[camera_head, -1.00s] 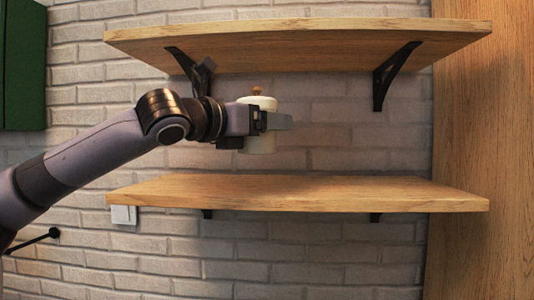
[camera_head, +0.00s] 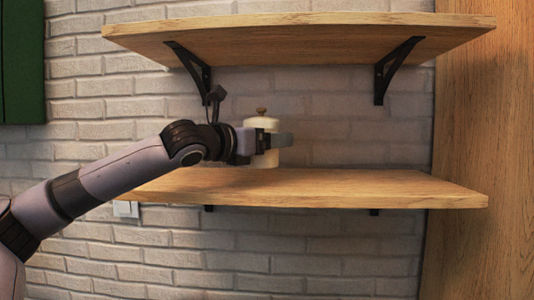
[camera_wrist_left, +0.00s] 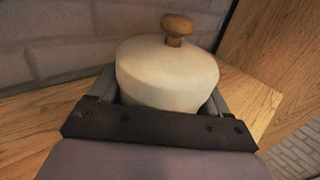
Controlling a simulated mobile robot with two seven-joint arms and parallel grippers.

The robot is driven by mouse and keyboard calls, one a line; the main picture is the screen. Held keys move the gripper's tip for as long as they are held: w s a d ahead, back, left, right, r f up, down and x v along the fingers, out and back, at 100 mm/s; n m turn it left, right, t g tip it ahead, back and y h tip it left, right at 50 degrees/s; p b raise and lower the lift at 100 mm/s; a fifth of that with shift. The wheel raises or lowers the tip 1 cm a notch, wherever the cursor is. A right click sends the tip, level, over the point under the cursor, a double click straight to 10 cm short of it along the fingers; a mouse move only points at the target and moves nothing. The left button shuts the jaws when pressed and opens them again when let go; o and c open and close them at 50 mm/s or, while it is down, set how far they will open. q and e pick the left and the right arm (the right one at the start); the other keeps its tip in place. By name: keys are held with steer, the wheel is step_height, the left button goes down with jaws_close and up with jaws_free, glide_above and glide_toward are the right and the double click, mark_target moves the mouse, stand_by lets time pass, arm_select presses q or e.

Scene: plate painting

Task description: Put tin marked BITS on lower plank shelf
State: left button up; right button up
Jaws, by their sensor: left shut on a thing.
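A cream tin (camera_head: 262,124) with a brown wooden knob is held upright by my left gripper (camera_head: 272,141). The gripper is shut around the tin's sides. In the left wrist view the tin (camera_wrist_left: 165,75) sits between the two fingers (camera_wrist_left: 163,100). No marking shows on its visible side. The lower plank shelf (camera_head: 370,187) is directly below the tin. The tin's base is at or just above the shelf top; I cannot tell whether it touches. My right gripper is in neither view.
The upper plank shelf (camera_head: 310,40) hangs above on black brackets (camera_head: 398,70). The lower shelf is clear to the right of the tin. A brick wall (camera_head: 335,120) stands behind and a wooden panel (camera_head: 490,130) at the right.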

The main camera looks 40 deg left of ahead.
mark_target(267, 154)
arm_select(q)
steer(key=shift+f, duration=0.95)
steer(key=shift+w+a+f, duration=0.15)
steer(key=shift+f, duration=0.25)
steer(key=shift+f, duration=0.2)
steer(key=o, duration=1.1)
steer(key=shift+c, duration=0.2)
steer(key=shift+r, duration=0.15)
steer(key=shift+s, duration=0.35)
steer(key=s+b, duration=0.2)
steer(key=s, duration=0.8)
steer(key=shift+b, duration=0.35)
steer(key=shift+s, duration=0.65)
